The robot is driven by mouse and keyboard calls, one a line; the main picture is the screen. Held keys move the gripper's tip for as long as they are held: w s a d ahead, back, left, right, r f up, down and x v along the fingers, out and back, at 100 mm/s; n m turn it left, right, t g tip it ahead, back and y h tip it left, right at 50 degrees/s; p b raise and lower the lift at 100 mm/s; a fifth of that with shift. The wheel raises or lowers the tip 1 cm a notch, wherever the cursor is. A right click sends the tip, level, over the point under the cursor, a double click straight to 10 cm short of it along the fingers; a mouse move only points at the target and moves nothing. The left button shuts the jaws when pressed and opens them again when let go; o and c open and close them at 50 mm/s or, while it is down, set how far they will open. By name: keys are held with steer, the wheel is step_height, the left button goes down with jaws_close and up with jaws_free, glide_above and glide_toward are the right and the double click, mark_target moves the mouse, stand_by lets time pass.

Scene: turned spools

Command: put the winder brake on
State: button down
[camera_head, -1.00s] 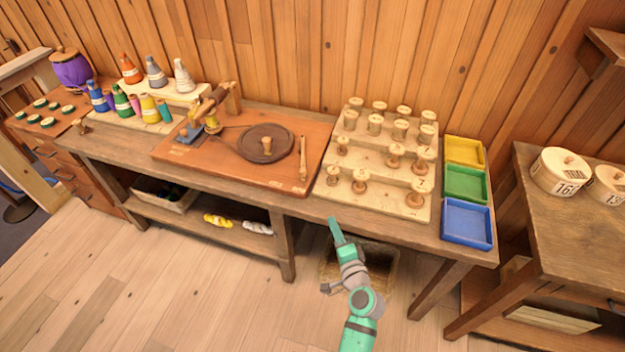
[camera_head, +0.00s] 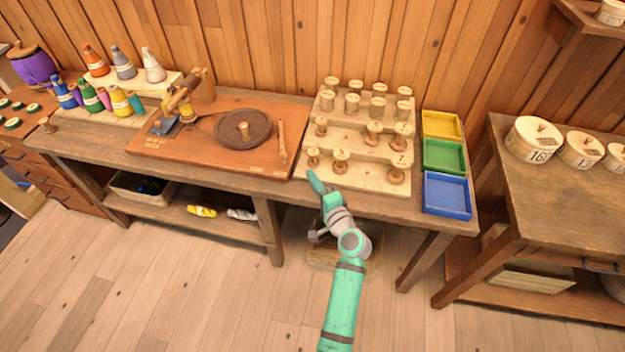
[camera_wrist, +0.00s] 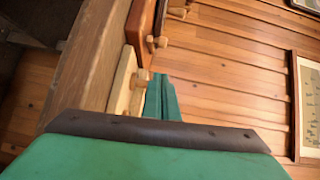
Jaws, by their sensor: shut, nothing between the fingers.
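The winder stands on a reddish-brown board (camera_head: 215,160) on the bench. It has a dark round wheel (camera_head: 228,136) with a wooden knob (camera_head: 244,131), and a wooden lever (camera_head: 282,142) at the board's right side, which I take for the brake. The lever's exact setting cannot be told. A spool-winding part (camera_head: 184,98) sits at the board's upper left. My gripper (camera_head: 316,182) is shut and empty at the bench's front edge, right of the board and in front of the spool rack. In the wrist view my gripper's green fingers (camera_wrist: 161,98) point towards the rack and board edges.
The stepped rack (camera_head: 365,180) with several wooden spools stands right of the board. Yellow (camera_head: 440,125), green (camera_head: 444,156) and blue (camera_head: 446,194) trays line the bench's right end. Coloured thread cones (camera_head: 122,102) stand at the left. A basket (camera_head: 325,260) is under the bench.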

steer(key=x, duration=0.6)
steer(key=shift+w, duration=0.3)
steer(key=a, duration=0.1)
steer(key=w+a, duration=0.1)
steer(key=a, duration=0.1)
steer(key=shift+w+f, duration=0.15)
steer(key=shift+w, duration=0.1)
steer(key=shift+a, duration=0.4)
steer(key=shift+w+a, duration=0.1)
